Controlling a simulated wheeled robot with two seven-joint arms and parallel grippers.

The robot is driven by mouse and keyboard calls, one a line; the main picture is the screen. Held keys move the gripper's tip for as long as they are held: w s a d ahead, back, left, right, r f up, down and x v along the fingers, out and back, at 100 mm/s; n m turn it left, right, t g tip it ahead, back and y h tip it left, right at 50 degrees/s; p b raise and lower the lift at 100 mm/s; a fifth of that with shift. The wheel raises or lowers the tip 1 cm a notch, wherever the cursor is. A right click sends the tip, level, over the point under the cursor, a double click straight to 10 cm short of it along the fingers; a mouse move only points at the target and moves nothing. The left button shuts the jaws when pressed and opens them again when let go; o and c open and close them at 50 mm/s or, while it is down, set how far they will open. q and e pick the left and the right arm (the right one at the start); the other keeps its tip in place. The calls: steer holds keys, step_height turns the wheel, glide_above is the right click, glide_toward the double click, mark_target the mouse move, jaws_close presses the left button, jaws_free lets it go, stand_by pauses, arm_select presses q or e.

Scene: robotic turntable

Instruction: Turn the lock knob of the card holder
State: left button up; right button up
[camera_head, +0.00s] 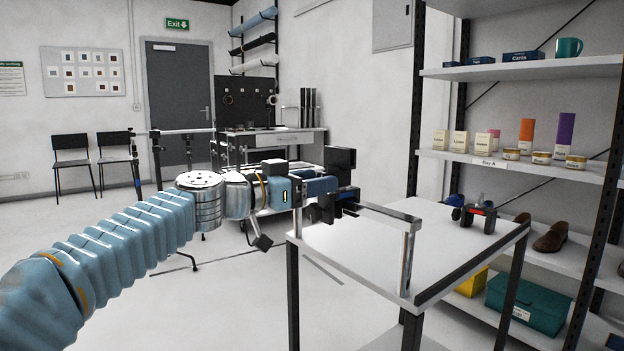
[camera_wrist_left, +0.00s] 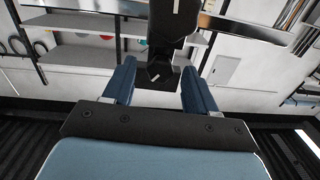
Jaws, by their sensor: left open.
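A black holder block (camera_head: 341,158), which looks like the card holder, is at the end of a metal bar (camera_head: 385,213) carried by an upright post (camera_head: 409,262) on the white table. A dark knob (camera_wrist_left: 160,70) with a white mark hangs under the black block (camera_wrist_left: 174,18) in the left wrist view. My left gripper (camera_head: 330,187) is at the holder. Its two blue fingers are open, one on each side of the knob, with visible gaps in the wrist view. Contact farther in cannot be told. My right gripper is not in view.
The white table (camera_head: 385,245) is mostly bare, with a small black device with a red part (camera_head: 475,216) at its right. A shelf rack (camera_head: 520,165) with boxes, jars and shoes stands close on the right. Chairs (camera_head: 72,158) and a bench (camera_head: 275,137) are farther back.

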arm_select(q)
jaws_close()
steer(key=shift+a+f+n+b, duration=0.15)
steer(key=shift+n+b, duration=0.35)
steer(key=shift+n, duration=0.7)
steer(key=n, duration=0.3)
jaws_free()
steer(key=b+v, duration=0.3)
steer(key=v, duration=1)
steer(key=shift+s+a, duration=0.25)
